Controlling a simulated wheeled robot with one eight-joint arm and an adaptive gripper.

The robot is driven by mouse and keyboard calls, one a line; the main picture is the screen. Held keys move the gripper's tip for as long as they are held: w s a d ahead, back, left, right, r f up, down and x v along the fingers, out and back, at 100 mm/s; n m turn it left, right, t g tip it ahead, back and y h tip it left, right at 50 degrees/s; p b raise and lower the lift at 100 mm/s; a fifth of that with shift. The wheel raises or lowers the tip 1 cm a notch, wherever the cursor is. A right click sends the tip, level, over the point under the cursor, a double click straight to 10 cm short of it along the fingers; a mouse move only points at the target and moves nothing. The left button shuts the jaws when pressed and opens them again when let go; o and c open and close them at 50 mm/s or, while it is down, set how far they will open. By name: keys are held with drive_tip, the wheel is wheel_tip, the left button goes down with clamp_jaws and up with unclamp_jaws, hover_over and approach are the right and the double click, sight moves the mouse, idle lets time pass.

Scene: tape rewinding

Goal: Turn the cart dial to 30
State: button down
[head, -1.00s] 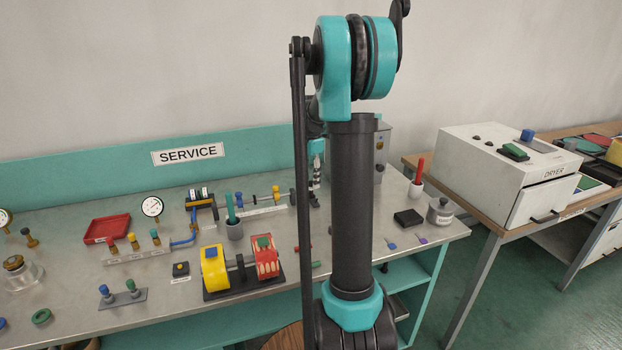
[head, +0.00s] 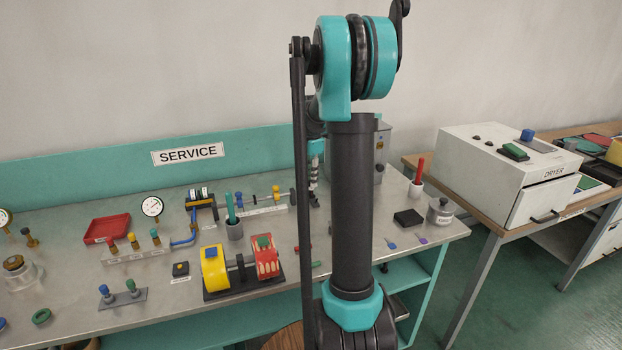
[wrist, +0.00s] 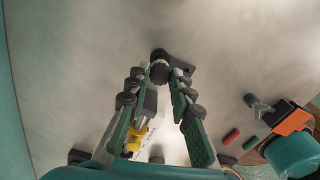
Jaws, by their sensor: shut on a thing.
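No scale or pointer reading is legible. In the head view my arm hides most of the gripper.
A yellow and red spool stand (head: 245,275) is at the bench front. Upper right of the wrist view is bare metal.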

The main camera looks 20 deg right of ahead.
drive_tip(key=m, duration=0.4)
drive_tip(key=shift+m, duration=0.4)
drive_tip(key=m, duration=1)
drive_tip(key=shift+m, duration=0.4)
drive_tip(key=m, duration=0.5)
drive_tip(key=shift+m, duration=0.3)
drive_tip(key=m, duration=1)
drive_tip(key=shift+m, duration=0.4)
drive_tip(key=m, duration=1)
drive_tip(key=shift+m, duration=0.3)
